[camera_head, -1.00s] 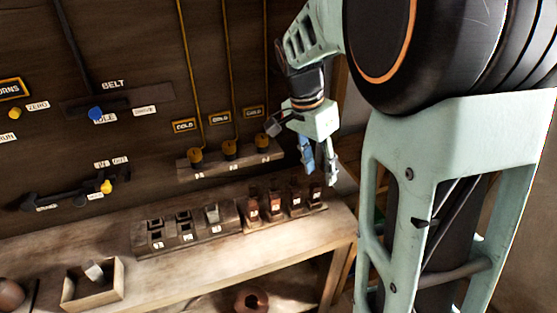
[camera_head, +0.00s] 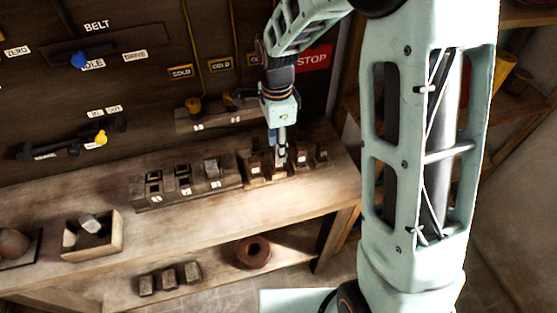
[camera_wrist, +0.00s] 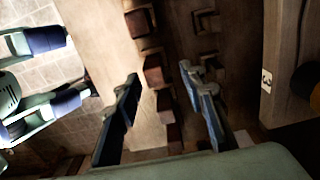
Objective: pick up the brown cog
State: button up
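A brown round piece with a hole (camera_head: 253,252), which looks like the brown cog, lies on the lower shelf under the bench. Its teeth are too small to make out. My gripper (camera_head: 281,160) is up over the bench top, at the rack of small red-brown blocks, well above and behind the round piece. In the wrist view my gripper (camera_wrist: 160,72) has its two fingers apart, with red-brown blocks (camera_wrist: 153,72) of the rack showing between them. I cannot tell whether the fingers touch any block. The cog cannot be made out in the wrist view.
The bench top (camera_head: 210,222) overhangs the shelf. A wooden box (camera_head: 72,247) with a grey piece stands on it at left, and a dark rack (camera_head: 150,204) mid-bench. Several dark blocks (camera_head: 168,278) sit on the lower shelf left of the cog. A wall panel with levers stands behind.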

jog(key=f, duration=0.2)
jog(key=f+p, duration=0.1)
jog(key=f, duration=0.1)
jog(key=shift+s+d, duration=0.25)
jog(key=shift+s, duration=0.1)
jog(key=shift+f, duration=0.7)
jog(key=shift+c, duration=0.5)
grip_shut()
